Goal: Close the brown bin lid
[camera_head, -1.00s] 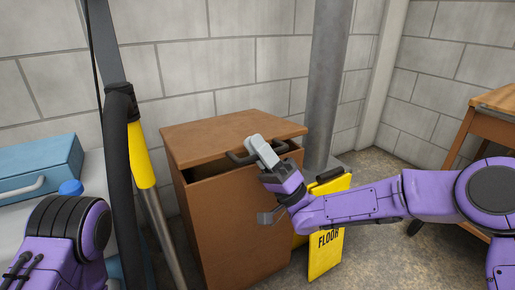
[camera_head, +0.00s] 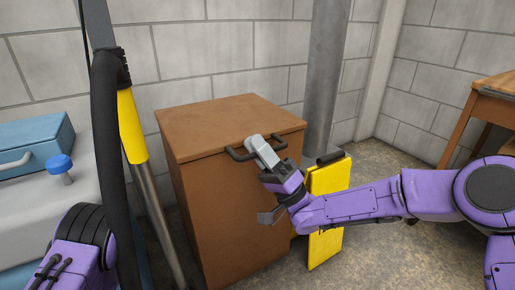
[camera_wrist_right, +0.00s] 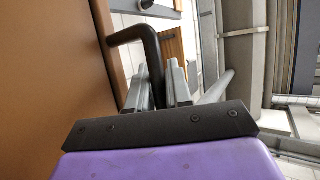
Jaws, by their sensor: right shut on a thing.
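The brown bin (camera_head: 225,215) stands against the block wall in the head view. Its brown lid (camera_head: 230,124) lies flat on top, with no dark gap showing along its front edge. A dark handle (camera_head: 240,155) sits on the lid's front edge. My right gripper (camera_head: 256,142) is at the handle and shut on it. In the right wrist view the dark handle (camera_wrist_right: 152,58) runs down between the grey fingers (camera_wrist_right: 160,88), beside the brown surface. My left gripper is not in view; only part of my purple left arm shows at the lower left.
A yellow floor sign (camera_head: 327,215) stands close to the bin's right side, behind my right arm. A grey pipe (camera_head: 328,75) rises behind it. A wooden table (camera_head: 490,100) is at the right. A blue box (camera_head: 35,145) and a yellow-and-black pole (camera_head: 132,125) are at the left.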

